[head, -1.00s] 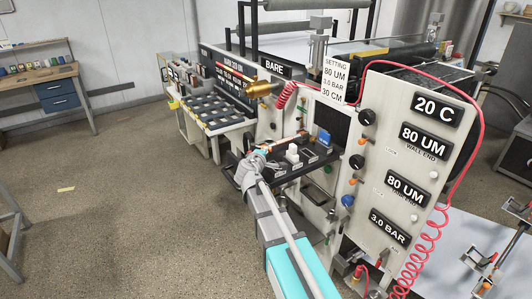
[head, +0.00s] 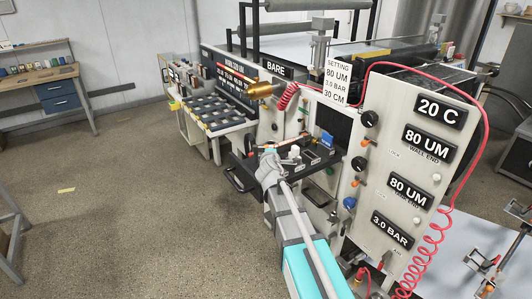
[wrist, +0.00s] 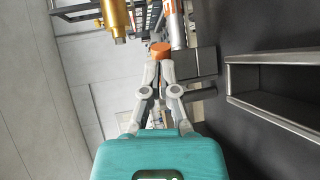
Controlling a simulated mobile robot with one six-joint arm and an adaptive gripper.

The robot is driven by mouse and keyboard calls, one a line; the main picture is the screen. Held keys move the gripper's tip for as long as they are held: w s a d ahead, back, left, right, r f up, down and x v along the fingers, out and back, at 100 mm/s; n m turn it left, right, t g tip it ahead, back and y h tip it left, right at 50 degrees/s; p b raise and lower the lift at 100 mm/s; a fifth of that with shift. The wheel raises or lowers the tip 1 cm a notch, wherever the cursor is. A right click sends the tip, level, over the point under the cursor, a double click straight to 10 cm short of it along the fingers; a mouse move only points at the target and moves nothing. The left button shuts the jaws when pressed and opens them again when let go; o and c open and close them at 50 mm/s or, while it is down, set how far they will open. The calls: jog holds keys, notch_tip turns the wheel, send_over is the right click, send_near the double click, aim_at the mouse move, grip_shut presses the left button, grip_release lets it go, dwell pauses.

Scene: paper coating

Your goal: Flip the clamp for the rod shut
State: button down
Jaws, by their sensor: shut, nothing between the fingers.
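My gripper (head: 267,153) is at the front edge of the machine's black shelf. In the wrist view its fingers (wrist: 160,56) are closed together with nothing between them. A round orange cap (wrist: 160,47) shows right at the fingertips; I cannot tell whether they touch, or whether it is part of the clamp. A pale rod with an orange band (wrist: 174,24) lies just beyond, to the right of the fingertips. A copper-coloured rod (head: 289,138) shows above the shelf in the head view. The clamp's shape and position are not clear in either view.
A brass cylinder (head: 262,88) juts from the machine; it also shows in the wrist view (wrist: 115,20). The black shelf (head: 290,167) carries a small white block (head: 293,152) and a blue item (head: 327,140). A panel with knobs (head: 400,160) stands to the right. Floor on the left is open.

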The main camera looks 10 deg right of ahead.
jog(key=shift+w+d, duration=0.1)
jog(key=shift+w, duration=0.55)
jog(key=shift+s, duration=0.2)
jog(key=s+d+r+p, duration=0.2)
jog(key=s, duration=1.1)
jog(key=shift+s+r+p, duration=0.15)
jog(key=shift+r+p, duration=0.2)
